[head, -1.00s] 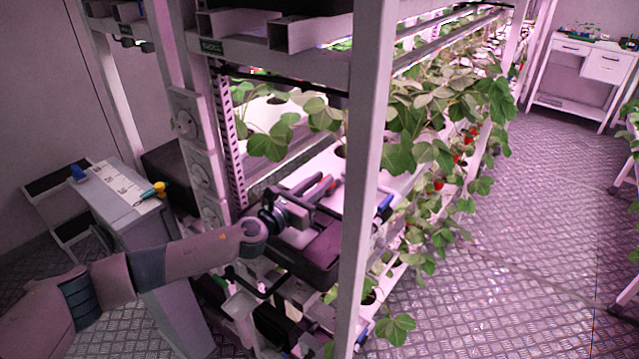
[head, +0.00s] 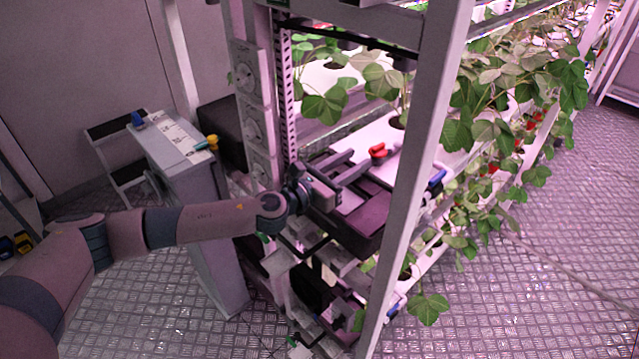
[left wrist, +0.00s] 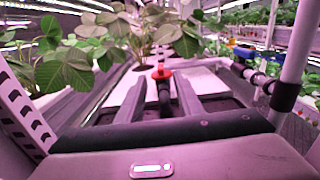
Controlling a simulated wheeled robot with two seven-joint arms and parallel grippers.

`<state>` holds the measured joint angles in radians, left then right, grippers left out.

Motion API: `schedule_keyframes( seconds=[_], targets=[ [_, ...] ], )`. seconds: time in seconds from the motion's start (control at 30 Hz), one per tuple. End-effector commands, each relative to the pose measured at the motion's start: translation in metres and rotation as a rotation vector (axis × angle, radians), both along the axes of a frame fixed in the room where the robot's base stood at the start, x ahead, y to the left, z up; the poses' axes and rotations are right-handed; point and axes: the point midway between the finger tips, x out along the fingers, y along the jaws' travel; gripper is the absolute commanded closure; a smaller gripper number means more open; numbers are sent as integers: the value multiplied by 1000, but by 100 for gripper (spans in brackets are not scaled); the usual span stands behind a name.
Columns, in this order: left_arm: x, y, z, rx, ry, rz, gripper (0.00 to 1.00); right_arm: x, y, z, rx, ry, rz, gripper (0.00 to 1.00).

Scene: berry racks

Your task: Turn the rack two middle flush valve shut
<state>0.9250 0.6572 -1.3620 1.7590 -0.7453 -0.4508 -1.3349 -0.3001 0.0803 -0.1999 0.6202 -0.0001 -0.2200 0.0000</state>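A red valve handle (head: 377,151) shows past the fingertips of my left gripper (head: 352,170), over the white tray top inside the rack. In the left wrist view the red handle (left wrist: 161,73) sits at the end of a dark pipe, about midway between the two fingers of the left gripper (left wrist: 158,88). The fingers are spread apart, with a gap on each side of the pipe, and hold nothing. Whether either finger touches the handle cannot be told. My right gripper is not in view.
A rack post (head: 418,170) stands right of the gripper. A blue handle (head: 437,179) is beyond it, and another blue handle (head: 393,304) is lower down. Strawberry plants (head: 480,110) fill the rack. A grey cabinet (head: 200,190) stands left. The floor at right is clear.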

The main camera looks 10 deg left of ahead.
Motion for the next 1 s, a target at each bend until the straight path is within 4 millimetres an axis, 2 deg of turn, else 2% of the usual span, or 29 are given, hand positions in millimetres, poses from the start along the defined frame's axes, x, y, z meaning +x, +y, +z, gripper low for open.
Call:
schedule_keyframes(
  seconds=[0.3,0.5,0.7,0.97,1.0],
  targets=[
    [-52,40,-3,1,1,1,67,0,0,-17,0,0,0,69],
    [-75,57,-2,-1,1,2,67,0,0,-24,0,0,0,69],
    [-84,63,0,-1,1,1,67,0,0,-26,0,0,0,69],
    [-85,63,0,-1,-1,1,67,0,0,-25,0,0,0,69],
    [-85,63,0,-1,-1,1,69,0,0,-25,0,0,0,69]
  ],
)
